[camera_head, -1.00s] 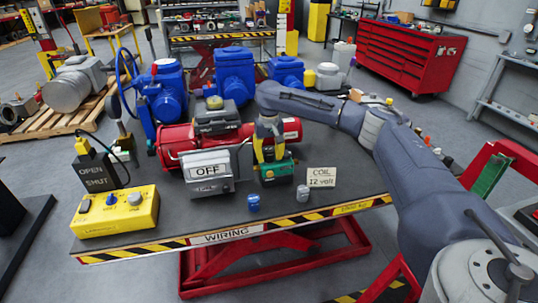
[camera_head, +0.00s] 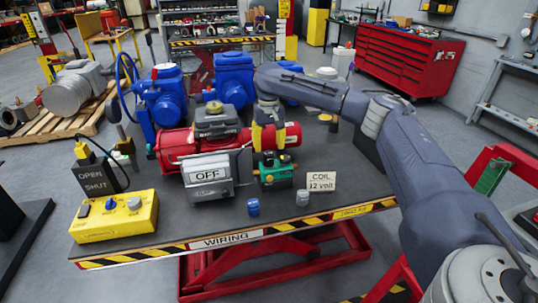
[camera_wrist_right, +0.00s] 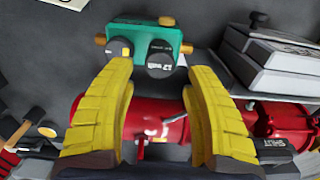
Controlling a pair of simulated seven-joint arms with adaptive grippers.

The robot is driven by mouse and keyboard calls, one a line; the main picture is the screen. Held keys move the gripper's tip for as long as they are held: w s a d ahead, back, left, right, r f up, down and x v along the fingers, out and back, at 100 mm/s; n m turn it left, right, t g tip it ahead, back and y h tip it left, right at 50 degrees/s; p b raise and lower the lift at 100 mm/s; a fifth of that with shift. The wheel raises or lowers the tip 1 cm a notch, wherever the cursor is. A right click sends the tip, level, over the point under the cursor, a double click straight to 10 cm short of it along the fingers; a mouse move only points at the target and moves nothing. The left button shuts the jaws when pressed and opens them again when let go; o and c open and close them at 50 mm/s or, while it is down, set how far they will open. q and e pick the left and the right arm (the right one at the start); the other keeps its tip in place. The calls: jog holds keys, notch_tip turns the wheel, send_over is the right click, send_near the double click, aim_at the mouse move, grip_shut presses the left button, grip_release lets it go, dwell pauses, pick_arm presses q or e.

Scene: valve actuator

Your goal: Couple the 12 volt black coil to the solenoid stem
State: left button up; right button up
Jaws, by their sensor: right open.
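A green solenoid body (camera_head: 276,177) with brass fittings stands on the table in front of the red actuator. In the right wrist view, the green body (camera_wrist_right: 148,35) has two black round parts against it. One is the black coil (camera_wrist_right: 162,58) with white lettering that looks like "12 volt"; how firmly it sits on the stem is hidden. The other black part (camera_wrist_right: 120,50) has a pale yellow mark. My right gripper (camera_head: 268,148) is open, its yellow fingers pointing down just behind the green body. No coil is between its fingers. My left gripper is not in view.
A blue coil (camera_head: 252,206) and a grey coil (camera_head: 303,198) stand near the table's front edge, by a "COIL 12 volt" card (camera_head: 321,181). The grey OFF box (camera_head: 208,175) is close left, the red actuator (camera_head: 175,150) behind. A yellow control box (camera_head: 114,216) stands front left.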

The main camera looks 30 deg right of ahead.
aim_at(268, 153)
jog(key=shift+a+r, duration=0.1)
jog(key=shift+r, duration=2.6)
